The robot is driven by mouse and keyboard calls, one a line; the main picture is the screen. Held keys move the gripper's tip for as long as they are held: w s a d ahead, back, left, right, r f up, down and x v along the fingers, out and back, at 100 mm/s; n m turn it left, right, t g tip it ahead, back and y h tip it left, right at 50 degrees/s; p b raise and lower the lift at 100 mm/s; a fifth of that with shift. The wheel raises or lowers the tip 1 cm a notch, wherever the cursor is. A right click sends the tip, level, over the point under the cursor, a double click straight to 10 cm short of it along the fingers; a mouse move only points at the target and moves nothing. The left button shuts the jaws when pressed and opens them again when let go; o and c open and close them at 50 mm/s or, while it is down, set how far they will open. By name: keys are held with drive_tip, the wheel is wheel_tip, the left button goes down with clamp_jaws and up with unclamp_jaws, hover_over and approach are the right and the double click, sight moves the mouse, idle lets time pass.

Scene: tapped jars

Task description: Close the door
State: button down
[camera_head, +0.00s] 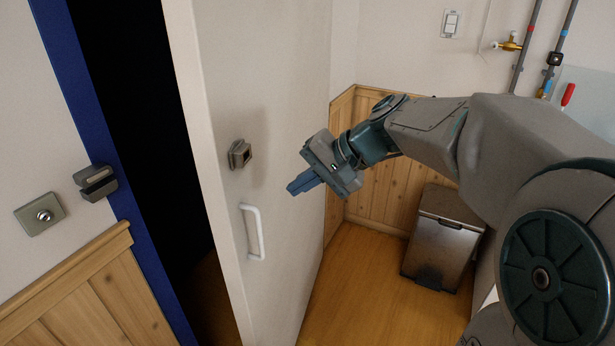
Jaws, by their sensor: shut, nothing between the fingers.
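The white door (285,80) stands ajar, with a dark gap between its left edge and the blue door frame (55,55). A white pull handle (253,232) is on the door's face, and a small grey latch block (240,154) sits above it near the edge. A grey latch part (96,183) is on the blue frame. My gripper (291,188) is shut and empty, in front of the door's face, to the right of the latch block and above right of the handle. I cannot tell whether it touches the door.
A metal pedal bin (440,240) stands on the wooden floor at the right, by the wood-panelled wall (385,190). Pipes with a brass tap (510,44) run up the wall at top right. A metal plate with a round knob (41,214) is on the left wall. Floor before the bin is clear.

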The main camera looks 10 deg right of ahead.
drive_tip(key=w+a+f, duration=0.1)
drive_tip(key=a, duration=0.1)
drive_tip(key=w+a+f, duration=0.1)
drive_tip(key=a, duration=0.1)
drive_tip(key=w+a+f+p, duration=0.1)
drive_tip(key=a, duration=0.2)
drive_tip(key=shift+w+f, duration=0.2)
drive_tip(key=shift+f, duration=0.1)
